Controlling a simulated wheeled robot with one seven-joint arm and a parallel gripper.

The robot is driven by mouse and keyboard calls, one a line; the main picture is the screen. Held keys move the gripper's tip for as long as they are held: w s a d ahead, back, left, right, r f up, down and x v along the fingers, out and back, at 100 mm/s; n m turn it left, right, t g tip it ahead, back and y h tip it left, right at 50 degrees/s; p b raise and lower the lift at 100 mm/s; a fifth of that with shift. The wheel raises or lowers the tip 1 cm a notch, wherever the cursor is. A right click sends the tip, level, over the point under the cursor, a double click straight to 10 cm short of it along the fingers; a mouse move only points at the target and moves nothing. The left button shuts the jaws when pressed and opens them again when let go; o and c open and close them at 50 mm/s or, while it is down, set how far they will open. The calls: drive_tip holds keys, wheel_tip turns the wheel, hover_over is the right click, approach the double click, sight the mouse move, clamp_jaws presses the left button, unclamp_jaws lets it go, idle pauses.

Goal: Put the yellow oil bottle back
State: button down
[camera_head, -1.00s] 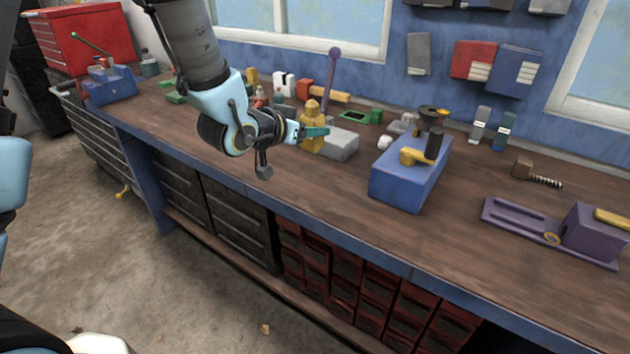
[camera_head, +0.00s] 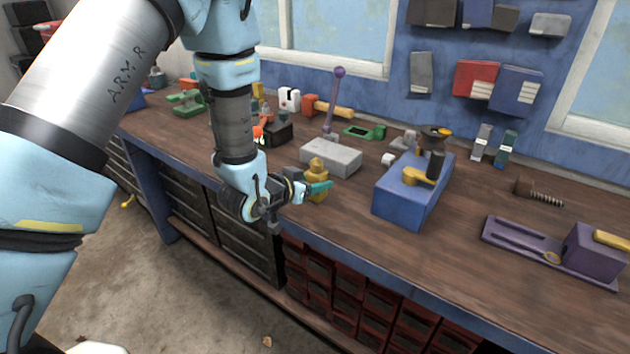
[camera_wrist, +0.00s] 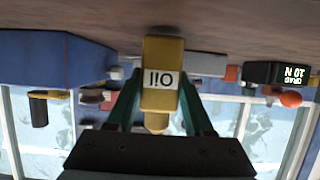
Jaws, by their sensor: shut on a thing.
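The yellow oil bottle (camera_head: 317,172) is at the front part of the workbench (camera_head: 280,178), in front of the grey block. My gripper (camera_head: 318,187) is shut on it from the front left. In the wrist view the bottle (camera_wrist: 161,75) sits between the two green fingers (camera_wrist: 158,102), with its label facing the camera; that picture is upside down, so the cap points down in it. The bottle looks upright. I cannot tell whether its base touches the bench top.
A grey block (camera_head: 331,158) with a purple-knobbed lever (camera_head: 335,100) stands just behind the bottle. A blue box-shaped machine (camera_head: 408,195) stands to the right. A purple splitter (camera_head: 590,255) lies far right. The bench front between bottle and blue machine is clear.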

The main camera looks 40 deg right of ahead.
drive_tip(key=shift+f, duration=0.3)
drive_tip(key=shift+f, duration=0.1)
drive_tip(key=shift+c, duration=1.4)
unclamp_jaws()
drive_tip(key=shift+a, duration=0.2)
drive_tip(key=b+v, duration=0.3)
drive_tip(key=v, duration=0.5)
drive_tip(key=shift+s+d+r, duration=0.1)
drive_tip(key=shift+s+r, duration=0.05)
drive_tip(key=shift+r, duration=0.1)
drive_tip(key=p+v, duration=0.2)
drive_tip(key=p, duration=0.5)
drive_tip(key=shift+s+a+p, duration=0.1)
drive_tip(key=shift+a+p, duration=0.1)
drive_tip(key=shift+p, duration=0.1)
